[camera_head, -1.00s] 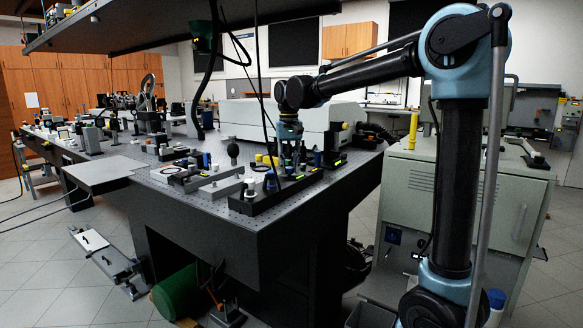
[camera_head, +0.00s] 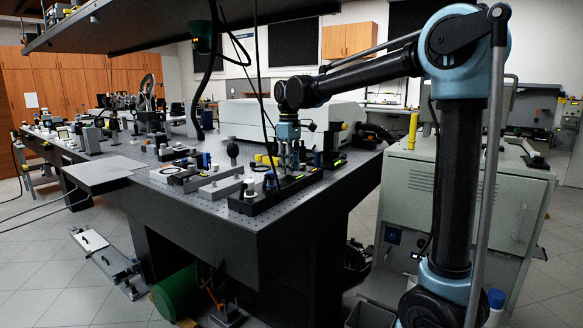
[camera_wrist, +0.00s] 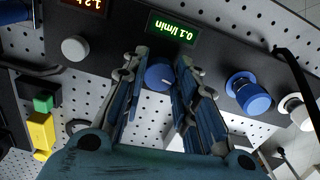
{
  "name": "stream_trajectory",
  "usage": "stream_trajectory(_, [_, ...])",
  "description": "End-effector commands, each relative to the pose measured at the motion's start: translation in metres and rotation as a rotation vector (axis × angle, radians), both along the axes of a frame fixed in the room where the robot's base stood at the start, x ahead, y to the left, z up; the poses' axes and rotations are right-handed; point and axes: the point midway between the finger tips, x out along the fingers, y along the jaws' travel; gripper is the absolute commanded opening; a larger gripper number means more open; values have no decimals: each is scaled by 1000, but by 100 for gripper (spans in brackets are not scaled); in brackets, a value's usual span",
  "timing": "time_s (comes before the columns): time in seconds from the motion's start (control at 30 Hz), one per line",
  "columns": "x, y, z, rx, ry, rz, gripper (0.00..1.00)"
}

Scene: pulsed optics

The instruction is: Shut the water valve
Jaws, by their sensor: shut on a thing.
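A blue round knob (camera_wrist: 158,76) sits on a black panel (camera_wrist: 108,47) just below a green display (camera_wrist: 178,31). The display is upside down in the wrist view and reads about 0.1 l/min. My gripper (camera_wrist: 161,58) is shut on this knob, with one finger on each side. In the head view my gripper (camera_head: 289,160) reaches down to the black panel (camera_head: 262,203) near the table's front right corner. The knob's lower sides are partly hidden by the fingers.
A second, larger blue knob (camera_wrist: 248,92) and a white knob (camera_wrist: 298,108) stand to the right. Another white knob (camera_wrist: 75,48) is to the left, by an amber display (camera_wrist: 84,4). Yellow and green blocks (camera_wrist: 41,134) lie nearby. A cable (camera_head: 262,85) hangs close to my arm.

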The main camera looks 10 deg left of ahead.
Motion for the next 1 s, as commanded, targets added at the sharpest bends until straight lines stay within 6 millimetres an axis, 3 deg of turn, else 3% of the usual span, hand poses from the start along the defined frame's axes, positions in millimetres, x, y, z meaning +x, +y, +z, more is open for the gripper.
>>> stream_trajectory(0.4, [-2, 1, 0, 2, 4, 164, 3])
stream_trajectory(0.9, [-3, 2, 0, 3, 5, 181, 3])
stream_trajectory(0.93, [-3, 2, 0, 3, 4, 181, 32])
stream_trajectory(1.0, [-2, 2, 0, 2, 4, 180, 47])
